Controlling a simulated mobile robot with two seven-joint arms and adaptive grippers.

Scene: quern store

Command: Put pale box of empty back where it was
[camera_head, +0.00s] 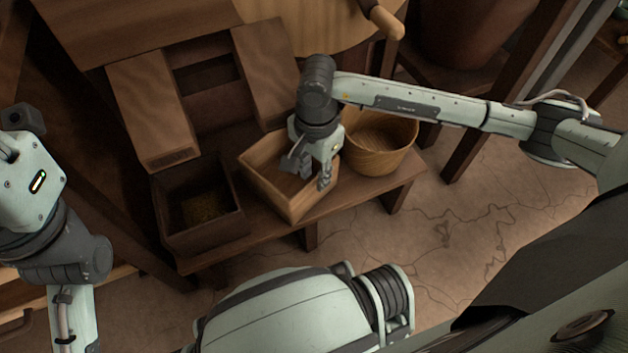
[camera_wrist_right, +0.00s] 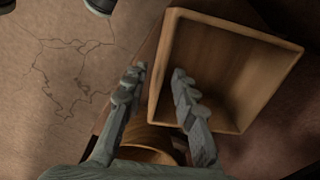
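The pale box (camera_head: 275,195) is an open-topped wooden box on the low bench, between a dark box and a round basket. No contents show inside it in the right wrist view (camera_wrist_right: 235,60). My right gripper (camera_head: 308,172) is over its right side in the head view. In the wrist view my right gripper (camera_wrist_right: 158,80) is open, its two fingers apart on either side of one box wall, one finger over the inside. I cannot tell whether either finger touches the wall. My left arm is at the left edge, with its fingers out of view.
The dark box (camera_head: 165,215) with some grainy stuff in it stands left of the pale box. The round basket (camera_head: 385,160) stands close on the right. The bench (camera_head: 262,232) has a narrow bare front strip. Sloping wooden pieces (camera_head: 155,105) rise behind. Cracked floor (camera_head: 450,240) lies clear at right.

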